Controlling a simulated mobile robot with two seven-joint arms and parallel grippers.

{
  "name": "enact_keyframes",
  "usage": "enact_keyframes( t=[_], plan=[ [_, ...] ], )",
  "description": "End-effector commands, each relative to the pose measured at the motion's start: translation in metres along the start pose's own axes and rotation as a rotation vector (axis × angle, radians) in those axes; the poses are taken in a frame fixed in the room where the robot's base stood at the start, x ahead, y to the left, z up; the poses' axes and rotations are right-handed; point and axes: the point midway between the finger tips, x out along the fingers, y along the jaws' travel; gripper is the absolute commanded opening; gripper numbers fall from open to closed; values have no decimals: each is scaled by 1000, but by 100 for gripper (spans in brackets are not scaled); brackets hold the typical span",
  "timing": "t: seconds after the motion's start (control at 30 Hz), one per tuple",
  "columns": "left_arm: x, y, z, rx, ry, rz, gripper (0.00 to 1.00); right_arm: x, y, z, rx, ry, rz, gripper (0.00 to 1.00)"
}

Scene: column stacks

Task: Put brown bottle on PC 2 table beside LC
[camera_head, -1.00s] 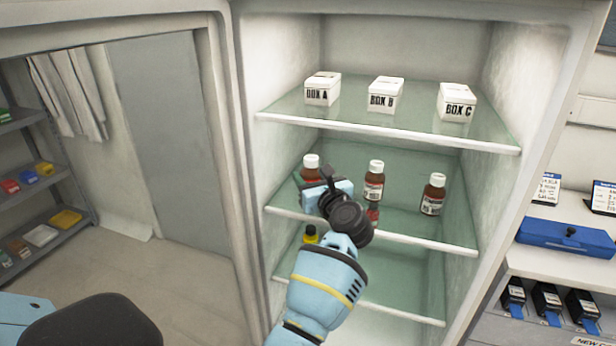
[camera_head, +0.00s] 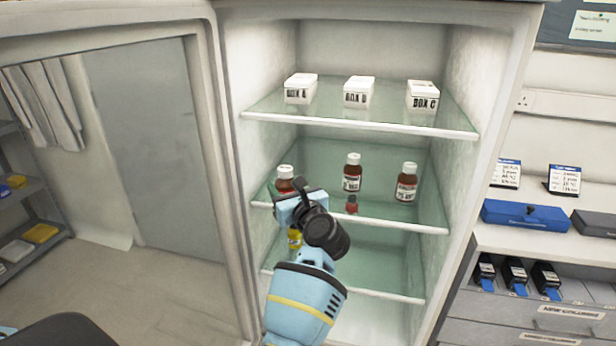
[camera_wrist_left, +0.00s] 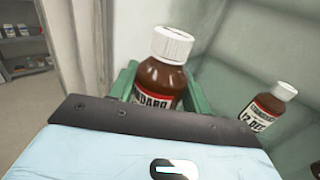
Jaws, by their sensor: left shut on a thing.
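My left gripper (camera_head: 284,192) is shut on a brown bottle (camera_head: 286,184) with a white cap and a red-and-white label, at the left of the fridge's middle shelf. My wrist partly hides the bottle in the head view. In the left wrist view the held bottle (camera_wrist_left: 160,84) stands upright between the green fingers (camera_wrist_left: 160,92). I cannot tell whether its base touches the shelf. Two similar bottles stand on this shelf, one in the middle (camera_head: 352,174) and one at the right (camera_head: 406,184). The PC 2 table and LC cannot be identified. My right gripper is out of view.
White boxes A (camera_head: 300,88), B (camera_head: 358,92) and C (camera_head: 422,96) stand on the top glass shelf (camera_head: 380,125). A small red item (camera_head: 351,206) and a yellow one (camera_head: 295,238) sit lower. A white bench (camera_head: 530,240) with a blue case (camera_head: 525,214) is at right.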

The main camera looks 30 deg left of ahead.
Motion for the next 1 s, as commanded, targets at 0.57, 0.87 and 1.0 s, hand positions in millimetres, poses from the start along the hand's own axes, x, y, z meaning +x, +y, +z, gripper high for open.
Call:
enact_keyframes(
  t=[0.57, 0.87, 1.0],
  plan=[
    [-119, 78, -63, 6, -3, -526, 20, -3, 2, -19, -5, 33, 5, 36],
    [-219, 106, -72, 0, 2, -841, 20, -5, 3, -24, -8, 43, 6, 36],
    [-246, 114, -70, -2, 0, -919, 20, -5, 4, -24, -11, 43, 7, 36]
  ],
)
